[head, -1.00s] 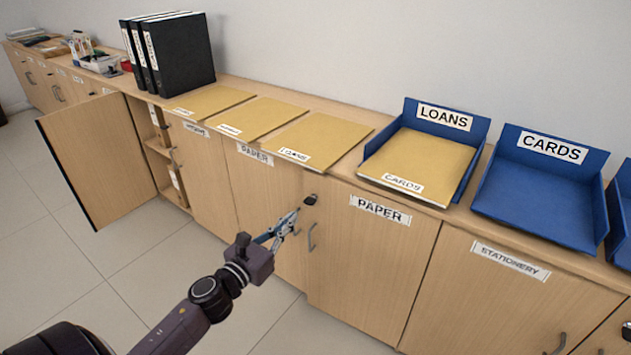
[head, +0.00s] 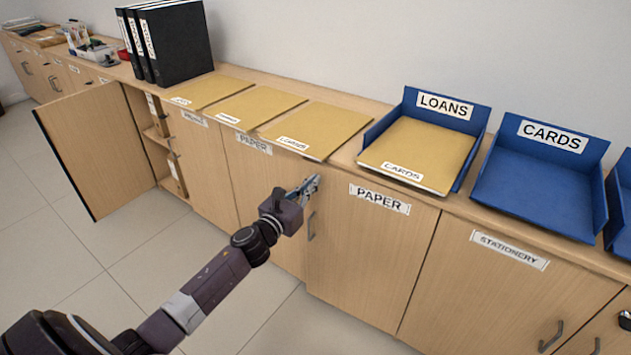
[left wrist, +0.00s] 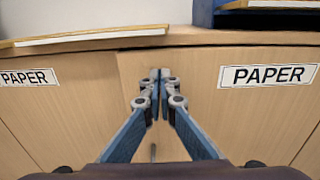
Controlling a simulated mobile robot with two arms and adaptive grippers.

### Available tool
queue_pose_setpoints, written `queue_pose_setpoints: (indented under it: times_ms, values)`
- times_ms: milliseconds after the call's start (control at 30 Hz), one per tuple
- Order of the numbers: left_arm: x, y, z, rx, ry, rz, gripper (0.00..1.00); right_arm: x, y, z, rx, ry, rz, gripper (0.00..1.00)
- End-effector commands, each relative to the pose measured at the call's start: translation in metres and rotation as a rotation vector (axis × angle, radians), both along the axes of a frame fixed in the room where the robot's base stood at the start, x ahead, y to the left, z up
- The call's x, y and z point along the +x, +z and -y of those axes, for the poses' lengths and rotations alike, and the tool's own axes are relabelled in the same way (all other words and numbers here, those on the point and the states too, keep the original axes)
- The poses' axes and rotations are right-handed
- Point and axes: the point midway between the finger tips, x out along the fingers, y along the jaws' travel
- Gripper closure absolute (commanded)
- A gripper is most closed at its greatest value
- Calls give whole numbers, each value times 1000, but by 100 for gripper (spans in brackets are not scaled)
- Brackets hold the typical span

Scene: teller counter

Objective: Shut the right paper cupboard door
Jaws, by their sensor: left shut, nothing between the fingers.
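The right paper cupboard door (head: 365,255) is pale wood with a "PAPER" label and a grey handle (head: 312,226) near its left edge. It looks flush or nearly flush with the front; I cannot tell if a small gap stays. It also shows in the left wrist view (left wrist: 230,115). The left paper door (head: 262,200) stands beside it and looks closed. My left gripper (head: 312,183) is shut and empty, at the upper left corner of the right door. In the left wrist view its fingertips (left wrist: 160,75) point at that corner; contact is unclear. My right gripper is out of view.
Another cupboard door (head: 100,150) stands wide open at the left, showing shelves. The counter top holds black binders (head: 175,42), tan folders (head: 318,130) and blue trays (head: 535,185). A stationery door (head: 500,300) is to the right. The floor in front is clear.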

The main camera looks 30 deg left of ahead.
Motion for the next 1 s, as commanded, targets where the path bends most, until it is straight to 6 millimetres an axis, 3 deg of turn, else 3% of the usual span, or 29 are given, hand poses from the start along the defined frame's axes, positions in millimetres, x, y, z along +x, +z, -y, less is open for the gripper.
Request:
queue_pose_setpoints:
  times_ms: [200, 700, 1000]
  values:
    - [14, 0, 0, 0, 0, 0, 100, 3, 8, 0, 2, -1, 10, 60]
    - [20, -1, 0, 1, -11, 1, 100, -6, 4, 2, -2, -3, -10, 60]
    - [45, -1, 0, 2, -87, 3, 100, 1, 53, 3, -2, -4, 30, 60]
